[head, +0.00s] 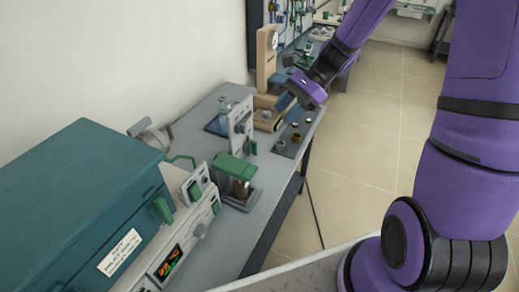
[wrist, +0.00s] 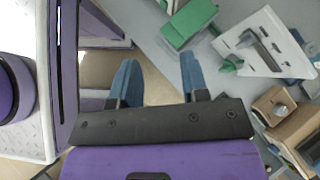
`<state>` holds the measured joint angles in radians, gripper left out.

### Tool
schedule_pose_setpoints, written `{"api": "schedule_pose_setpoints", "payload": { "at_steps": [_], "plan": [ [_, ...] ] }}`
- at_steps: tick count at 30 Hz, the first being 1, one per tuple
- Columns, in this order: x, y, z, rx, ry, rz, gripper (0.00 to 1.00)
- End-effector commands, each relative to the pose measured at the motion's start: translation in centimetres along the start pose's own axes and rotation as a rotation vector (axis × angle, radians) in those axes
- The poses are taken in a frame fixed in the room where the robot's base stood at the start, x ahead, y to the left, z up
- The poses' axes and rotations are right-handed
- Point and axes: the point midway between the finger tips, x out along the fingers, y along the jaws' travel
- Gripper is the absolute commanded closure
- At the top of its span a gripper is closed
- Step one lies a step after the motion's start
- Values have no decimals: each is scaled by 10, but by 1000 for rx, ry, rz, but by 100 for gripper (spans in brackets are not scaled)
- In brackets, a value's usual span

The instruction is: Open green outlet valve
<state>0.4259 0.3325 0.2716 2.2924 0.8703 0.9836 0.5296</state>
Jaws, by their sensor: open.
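My gripper (head: 287,101) is in the far part of the head view, above the bench near the wooden stand. In the wrist view my gripper (wrist: 158,78) has its two blue fingers wide apart with nothing between them. A small green handle (head: 252,147) sits low on a white upright device; it also shows as a green knob (wrist: 230,65) in the wrist view, right of the fingers and apart from them. Another green handle (head: 195,190) is on a white panel near the teal furnace. I cannot tell which green part is the outlet valve.
The teal furnace (head: 75,205) fills the left front. A green-topped glass device (head: 235,175) stands on the grey bench (head: 262,205). The white device (head: 239,122) and wooden stand (head: 266,60) stand farther back, with small cups (head: 281,143) nearby. The floor right of the bench is clear.

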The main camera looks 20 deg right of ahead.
Motion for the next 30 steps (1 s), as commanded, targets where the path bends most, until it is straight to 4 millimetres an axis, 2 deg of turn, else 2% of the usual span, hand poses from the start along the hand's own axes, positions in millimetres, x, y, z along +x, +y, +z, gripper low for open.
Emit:
{"api": "schedule_pose_setpoints", "payload": {
  "at_steps": [3, 15, 30],
  "plan": [
    [-13, 11, 18, -123, 78, 22, 58],
    [-52, 54, 68, -507, 318, 104, 58],
    [-97, 113, 114, -941, 594, 204, 58]
  ]
}}
